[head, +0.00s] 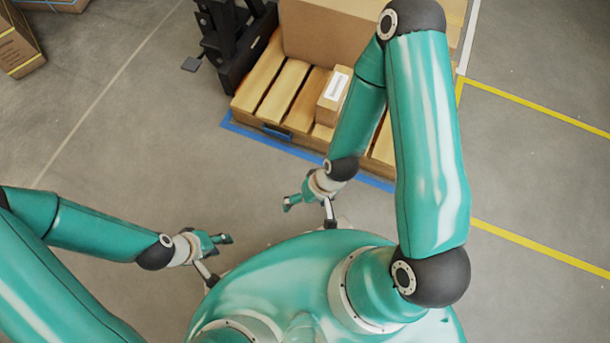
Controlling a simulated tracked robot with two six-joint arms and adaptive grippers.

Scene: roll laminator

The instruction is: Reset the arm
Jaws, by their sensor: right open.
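My left arm comes in from the left edge and reaches low across the floor. Its gripper (219,259) hangs in front of my teal body with the fingers spread apart and nothing between them. My right arm rises at the right, bends at a black elbow near the top and reaches back down. Its gripper (310,210) is open and empty, in front of the pallet's blue floor line and close to my body's edge. Neither gripper touches any object that I can see. No laminator shows in this view.
A wooden pallet (283,90) carries a large cardboard box (325,32) and a small labelled box (333,98), partly behind my right arm. A black lifting device (230,45) stands at its left. Yellow floor lines (540,108) run at right. Grey floor (130,120) at left is clear.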

